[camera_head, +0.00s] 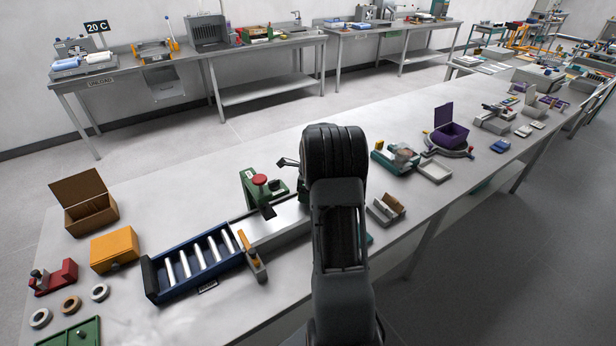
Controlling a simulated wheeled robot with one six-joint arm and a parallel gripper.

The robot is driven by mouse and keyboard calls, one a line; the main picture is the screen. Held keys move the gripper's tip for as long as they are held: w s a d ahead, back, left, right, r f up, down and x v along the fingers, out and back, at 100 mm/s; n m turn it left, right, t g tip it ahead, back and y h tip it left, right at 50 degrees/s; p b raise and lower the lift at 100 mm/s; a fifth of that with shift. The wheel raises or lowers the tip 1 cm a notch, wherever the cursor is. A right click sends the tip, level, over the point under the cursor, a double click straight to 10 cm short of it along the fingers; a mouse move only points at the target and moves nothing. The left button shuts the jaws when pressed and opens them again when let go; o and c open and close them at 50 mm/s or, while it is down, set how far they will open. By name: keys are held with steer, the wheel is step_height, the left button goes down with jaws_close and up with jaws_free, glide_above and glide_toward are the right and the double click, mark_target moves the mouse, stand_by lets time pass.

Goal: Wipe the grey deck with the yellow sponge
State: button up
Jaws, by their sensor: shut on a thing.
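My black arm (340,230) rises through the middle of the picture and covers what lies behind it. My gripper is hidden behind the arm, so its jaws and anything in them do not show. No yellow sponge can be made out. A flat grey metal deck (272,224), probably the one named, lies on the long table just left of my arm. Its right part runs behind the arm. Its left end meets a blue-framed roller conveyor (196,262).
A green device with a red knob (260,180) stands behind the deck. An orange box (114,249) and an open brown box (86,205) stand left. A grey holder (386,210) is right of my arm, near the table edge.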

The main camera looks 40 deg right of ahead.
step_height(320, 180, up, 2)
steer(key=shift+a+r+p, duration=0.1)
steer(key=shift+a+p, duration=0.05)
steer(key=shift+p, duration=0.35)
steer(key=shift+r+p, duration=1.45)
steer(key=shift+r, duration=0.6)
steer(key=shift+f, duration=0.1)
